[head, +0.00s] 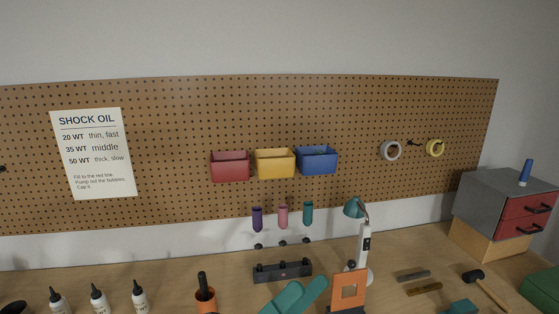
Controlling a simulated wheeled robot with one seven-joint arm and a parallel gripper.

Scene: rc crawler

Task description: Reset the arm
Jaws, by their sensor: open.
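My arm and my gripper do not show in the head view. Three small upright cylinders stand out against the wall's lower strip: a purple one (257,219), a pink one (283,216) and a teal one (308,214). Small dark pieces show below them, above a black rack (282,271) on the workbench (225,268). Three white bottles with dark tips, one of them in the middle (99,300), stand at the front left, cut by the lower edge.
A teal-headed lamp (355,208), an orange frame (337,301) and a teal object (292,299) are at the front centre. An orange cup (205,299) stands left of them. Grey drawers (483,206) are at right. Red, yellow and blue bins (317,161) hang on the pegboard (180,125).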

